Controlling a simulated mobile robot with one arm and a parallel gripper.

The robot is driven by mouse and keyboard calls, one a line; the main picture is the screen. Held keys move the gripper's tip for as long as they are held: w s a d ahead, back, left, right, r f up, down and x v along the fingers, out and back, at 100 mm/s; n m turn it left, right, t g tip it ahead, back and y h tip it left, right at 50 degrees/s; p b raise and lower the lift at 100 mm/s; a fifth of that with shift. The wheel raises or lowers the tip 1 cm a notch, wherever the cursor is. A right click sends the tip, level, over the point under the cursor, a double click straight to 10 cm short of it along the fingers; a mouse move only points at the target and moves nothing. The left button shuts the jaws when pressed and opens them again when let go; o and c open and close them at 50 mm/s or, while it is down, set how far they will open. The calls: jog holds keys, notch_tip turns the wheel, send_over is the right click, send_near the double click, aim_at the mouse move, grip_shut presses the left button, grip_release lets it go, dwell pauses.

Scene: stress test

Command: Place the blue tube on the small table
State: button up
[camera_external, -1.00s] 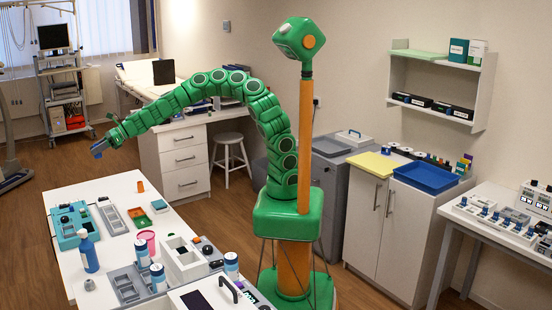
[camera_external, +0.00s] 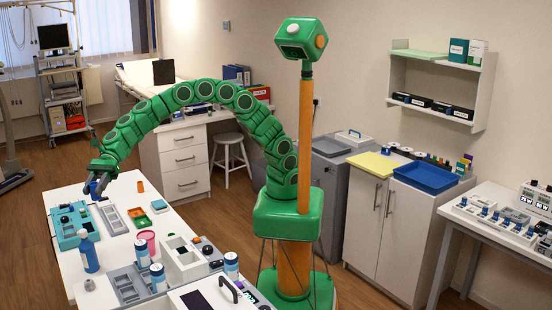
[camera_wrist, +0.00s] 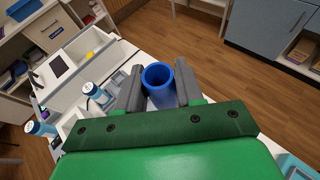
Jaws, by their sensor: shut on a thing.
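The blue tube (camera_wrist: 158,90) is a hollow, open-ended cylinder between the two grey fingers of my gripper (camera_wrist: 157,92) in the wrist view. My gripper (camera_external: 98,186) is shut on it. In the external view the blue tube (camera_external: 95,188) shows small below the fingers, above the far end of a white table (camera_external: 185,212). Whether it touches anything there is hard to tell. It is not clear from the frames which surface is the small table.
A white stool (camera_external: 230,148) stands behind. Bare table shows around the orange cylinder (camera_external: 140,186).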

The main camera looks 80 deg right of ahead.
jog(key=s+a+n+g+h, duration=0.1)
jog(key=s+a+n+g, duration=0.4)
jog(key=s, duration=0.6)
jog(key=s+a+n+g+h, duration=0.2)
jog(key=s+a, duration=0.5)
jog(key=s, duration=0.4)
notch_tip(320, 180, down, 10)
jog(key=shift+y, duration=0.3)
jog(key=shift+w+a+f, duration=0.95)
jog(key=shift+a+f, duration=0.7)
jog(key=shift+a, duration=0.35)
jog(key=shift+w+a+f, duration=0.9)
jog(key=shift+a+f, duration=0.75)
jog(key=shift+a, duration=0.3)
jog(key=shift+w+a+f, duration=0.95)
jog(key=shift+a+f, duration=0.7)
jog(key=shift+a, duration=0.35)
jog(key=shift+a+f, duration=0.25)
jog(key=shift+f, duration=1.6)
jog(key=shift+w+f, duration=0.1)
jog(key=shift+f, duration=0.05)
jog(key=o, duration=0.8)
